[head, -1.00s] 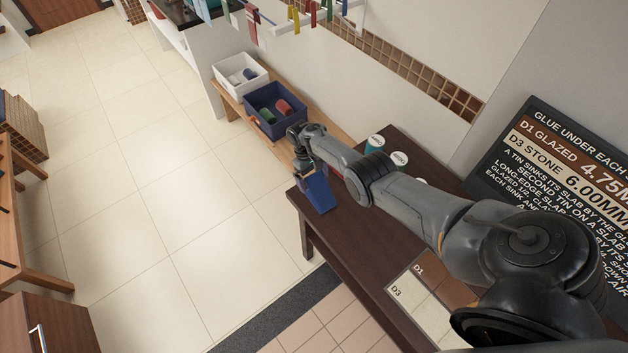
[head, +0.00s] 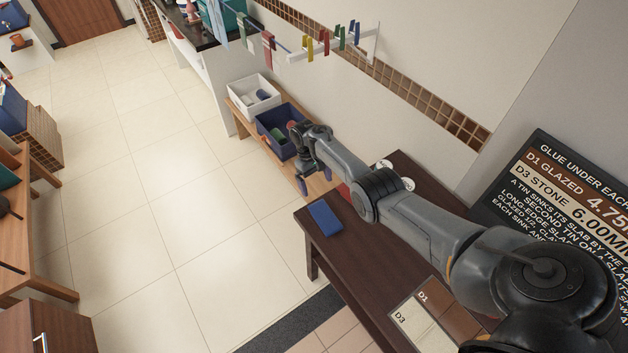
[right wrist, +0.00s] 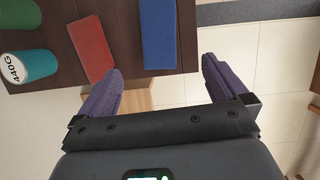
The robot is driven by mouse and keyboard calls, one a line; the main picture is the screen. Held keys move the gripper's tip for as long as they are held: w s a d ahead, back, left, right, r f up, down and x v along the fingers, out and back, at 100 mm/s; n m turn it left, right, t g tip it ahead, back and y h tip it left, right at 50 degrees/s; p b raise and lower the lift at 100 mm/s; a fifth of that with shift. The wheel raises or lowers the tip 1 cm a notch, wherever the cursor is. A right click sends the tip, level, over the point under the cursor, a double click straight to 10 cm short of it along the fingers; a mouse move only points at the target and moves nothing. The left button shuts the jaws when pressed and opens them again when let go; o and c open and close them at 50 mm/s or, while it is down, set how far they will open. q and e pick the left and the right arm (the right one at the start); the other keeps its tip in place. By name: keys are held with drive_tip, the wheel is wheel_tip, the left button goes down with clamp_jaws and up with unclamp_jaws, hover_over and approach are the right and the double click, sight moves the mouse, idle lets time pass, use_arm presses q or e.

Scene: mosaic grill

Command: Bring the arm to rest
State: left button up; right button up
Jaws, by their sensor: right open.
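My right gripper (head: 305,178) hangs above and beyond the far-left end of the dark brown table (head: 345,243). In the right wrist view its two purple fingers (right wrist: 161,84) are spread wide with nothing between them. A blue slab (head: 325,218) lies flat near the table's end, apart from the fingers; it also shows in the right wrist view (right wrist: 158,35). My left gripper is not in view.
A red slab (right wrist: 91,47), a teal tin (right wrist: 28,67) and a green tin (right wrist: 16,18) are on the table. A blue bin (head: 270,118) and white bin (head: 250,94) stand on a low wooden bench beyond. A sample board (head: 430,312) lies nearer.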

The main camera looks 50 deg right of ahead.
drive_tip(key=s+a+f+n+t+h, duration=0.1)
drive_tip(key=s+a+f+h, duration=0.2)
drive_tip(key=s+f, duration=0.1)
drive_tip(key=s+a+r+n+t, duration=0.2)
drive_tip(key=s+a, duration=0.4)
drive_tip(key=a, duration=0.3)
drive_tip(key=s+a+r+n+t, duration=0.2)
drive_tip(key=s+a, duration=0.5)
drive_tip(key=a, duration=0.3)
drive_tip(key=s+a+r+t+y, duration=0.2)
drive_tip(key=s+a+r, duration=0.6)
drive_tip(key=s+r, duration=0.1)
wheel_tip(320, 180, up, 13)
drive_tip(key=w+p, duration=0.1)
drive_tip(key=p, duration=1.2)
drive_tip(key=shift+d, duration=0.3)
